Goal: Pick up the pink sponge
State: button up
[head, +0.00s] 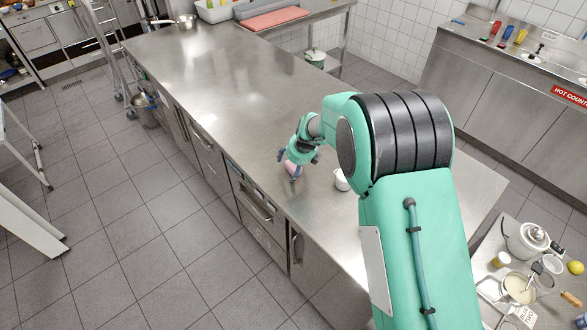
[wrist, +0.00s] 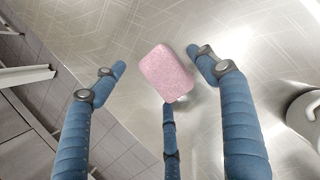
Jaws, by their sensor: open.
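The pink sponge (wrist: 167,73) lies on the steel counter near its front edge. It is a small rounded block, seen whole in the wrist view. In the head view the sponge (head: 290,168) is partly hidden by my gripper (head: 294,170). In the wrist view my gripper (wrist: 160,78) is open, with blue jointed fingers. One finger is left of the sponge with a gap, one is close to its right side, and one ends at or just below its lower edge. I cannot tell whether that lower finger touches it.
The steel counter (head: 225,75) is largely clear. A white cup (head: 341,180) stands just right of my gripper, beside my arm. A pan (head: 187,20) stands at the far end. A side table at lower right holds a bowl (head: 520,288) and other kitchenware.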

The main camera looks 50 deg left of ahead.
aim_at(290, 164)
dwell(0.5)
jog(key=c, duration=0.9)
jog(key=shift+o, duration=0.2)
jog(key=shift+r, duration=0.9)
notch_tip(290, 164, up, 2)
jog(key=shift+d+p, duration=0.1)
jog(key=shift+p, duration=0.25)
jog(key=s+d, duration=0.2)
jog(key=d, duration=0.2)
jog(key=s+d, duration=0.3)
jog(key=d, duration=0.2)
jog(key=s+d+r, duration=0.1)
jog(key=s+d, duration=0.2)
jog(key=d, duration=0.1)
jog(key=shift+s+d+r, duration=0.1)
jog(key=shift+s+d, duration=0.05)
jog(key=shift+d, duration=0.1)
